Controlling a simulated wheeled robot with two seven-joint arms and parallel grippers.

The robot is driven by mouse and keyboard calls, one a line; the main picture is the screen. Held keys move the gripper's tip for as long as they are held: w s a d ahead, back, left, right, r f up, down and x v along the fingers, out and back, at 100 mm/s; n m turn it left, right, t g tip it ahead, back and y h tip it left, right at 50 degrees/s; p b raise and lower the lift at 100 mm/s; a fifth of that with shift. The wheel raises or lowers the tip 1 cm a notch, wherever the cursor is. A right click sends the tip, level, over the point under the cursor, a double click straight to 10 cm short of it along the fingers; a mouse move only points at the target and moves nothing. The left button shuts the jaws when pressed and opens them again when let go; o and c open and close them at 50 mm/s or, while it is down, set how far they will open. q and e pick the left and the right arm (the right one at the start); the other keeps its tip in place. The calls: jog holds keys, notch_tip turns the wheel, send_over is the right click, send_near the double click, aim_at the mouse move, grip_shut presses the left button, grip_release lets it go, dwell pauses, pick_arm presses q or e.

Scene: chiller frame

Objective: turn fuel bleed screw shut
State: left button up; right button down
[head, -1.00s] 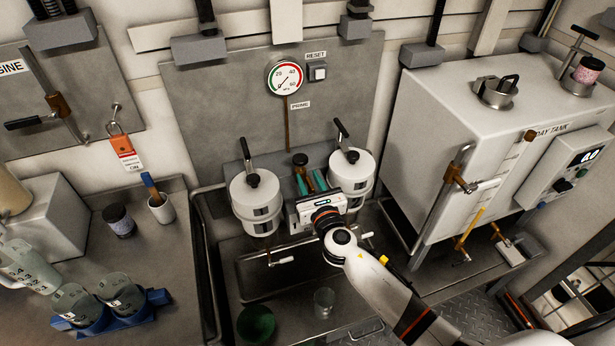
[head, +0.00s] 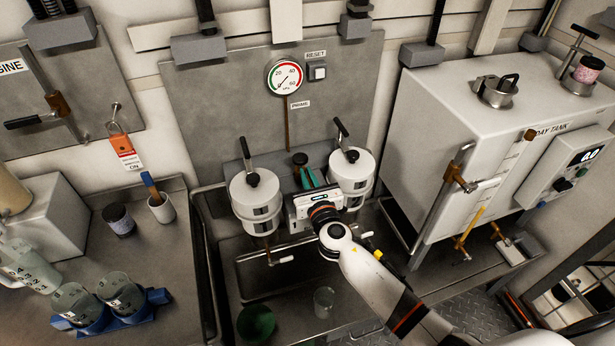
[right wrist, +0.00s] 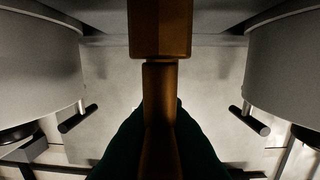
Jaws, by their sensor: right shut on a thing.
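My right gripper (head: 308,176) reaches in between two white filter canisters, with its teal fingers close together. In the right wrist view its dark green fingers (right wrist: 160,135) close in on either side of a brown, brass-like stem with a faceted block above, which I take for the fuel bleed screw (right wrist: 160,75). The gripper is shut on it. In the head view the screw is mostly hidden by the gripper. My left gripper is not in view.
White canisters stand close on the left (head: 255,200) and right (head: 351,175), with black levers on top. A tray (head: 290,285) below holds a clear cup (head: 324,300) and a green bowl (head: 256,322). A pressure gauge (head: 284,77) hangs above. The day tank (head: 440,130) stands right.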

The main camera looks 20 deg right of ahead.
jog(key=shift+h, duration=0.3)
jog(key=m+h, duration=0.3)
jog(key=h, duration=0.1)
jog(key=shift+d+f+g+b, duration=0.1)
jog(key=shift+d+g+b, duration=0.05)
jog(key=shift+g+b, duration=0.2)
jog(key=shift+s+d+m+g+h+b, duration=0.15)
jog(key=shift+m+g+h+b, duration=0.35)
jog(key=shift+m+h, duration=0.65)
jog(key=shift+d+m+g+h+b, duration=0.25)
jog(key=shift+m+g+h, duration=0.45)
jog(key=shift+h, duration=0.85)
jog(key=shift+m+h, duration=0.25)
jog(key=shift+h, duration=0.05)
jog(key=c, duration=1.5)
grip_release()
jog(key=shift+s, duration=0.1)
